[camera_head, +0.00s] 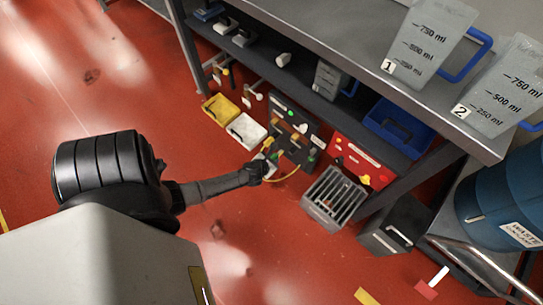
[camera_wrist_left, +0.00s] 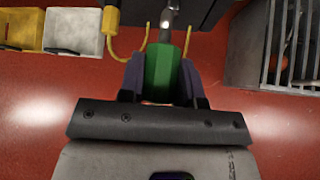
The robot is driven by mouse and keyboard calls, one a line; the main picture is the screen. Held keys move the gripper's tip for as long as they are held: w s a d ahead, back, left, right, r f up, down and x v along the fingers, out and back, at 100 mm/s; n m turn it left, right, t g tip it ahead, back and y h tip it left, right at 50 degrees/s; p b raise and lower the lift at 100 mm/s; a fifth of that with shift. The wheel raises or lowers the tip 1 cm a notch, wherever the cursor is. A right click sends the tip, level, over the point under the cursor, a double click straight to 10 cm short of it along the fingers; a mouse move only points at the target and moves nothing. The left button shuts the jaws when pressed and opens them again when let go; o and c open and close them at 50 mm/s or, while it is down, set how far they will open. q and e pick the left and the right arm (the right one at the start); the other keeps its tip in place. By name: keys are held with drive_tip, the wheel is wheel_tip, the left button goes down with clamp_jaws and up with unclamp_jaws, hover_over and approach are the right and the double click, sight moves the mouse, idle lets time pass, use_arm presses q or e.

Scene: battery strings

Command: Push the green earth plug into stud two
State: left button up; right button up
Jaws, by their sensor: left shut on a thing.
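My left gripper (camera_head: 262,166) is shut on the green earth plug, low by the front edge of a dark board (camera_head: 296,142). In the left wrist view the green plug (camera_wrist_left: 161,76) sits between the two dark fingers (camera_wrist_left: 162,82). A grey metal stud (camera_wrist_left: 167,14) is straight ahead of the plug's far end; I cannot tell whether they touch. I cannot read which stud is number two. My right gripper is not in view.
A yellow cable (camera_head: 284,179) loops beside the plug. A yellow bin (camera_head: 222,109) and white bin (camera_head: 246,131) stand left of the board. A grey slotted crate (camera_head: 334,198) and red panel (camera_head: 361,160) are right. The shelf is above; red floor is open in front.

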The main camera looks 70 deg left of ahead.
sight(281, 151)
use_arm(q)
drive_tip(key=shift+s+r+p, duration=0.1)
drive_tip(key=shift+s+p, duration=0.05)
drive_tip(key=shift+p, duration=0.2)
drive_tip(key=shift+w+a, duration=0.25)
drive_tip(key=shift+w, duration=0.25)
drive_tip(key=shift+w+a, duration=0.25)
drive_tip(key=shift+w, duration=0.35)
drive_tip(key=shift+w+a, duration=0.2)
drive_tip(key=shift+w, duration=0.35)
drive_tip(key=shift+w+a, duration=0.25)
drive_tip(key=shift+w, duration=0.3)
drive_tip(key=shift+w+a, duration=0.2)
drive_tip(key=shift+w, duration=0.3)
drive_tip(key=shift+p, duration=0.3)
drive_tip(key=shift+w+a, duration=0.1)
drive_tip(key=shift+w, duration=0.1)
drive_tip(key=shift+w+a, duration=0.15)
drive_tip(key=shift+w, duration=0.2)
drive_tip(key=shift+w+a+b, duration=0.2)
drive_tip(key=shift+w+a, duration=0.15)
drive_tip(key=shift+w, duration=0.45)
drive_tip(key=shift+w+a+b, duration=0.15)
drive_tip(key=shift+w+a, duration=0.2)
drive_tip(key=shift+w, duration=0.4)
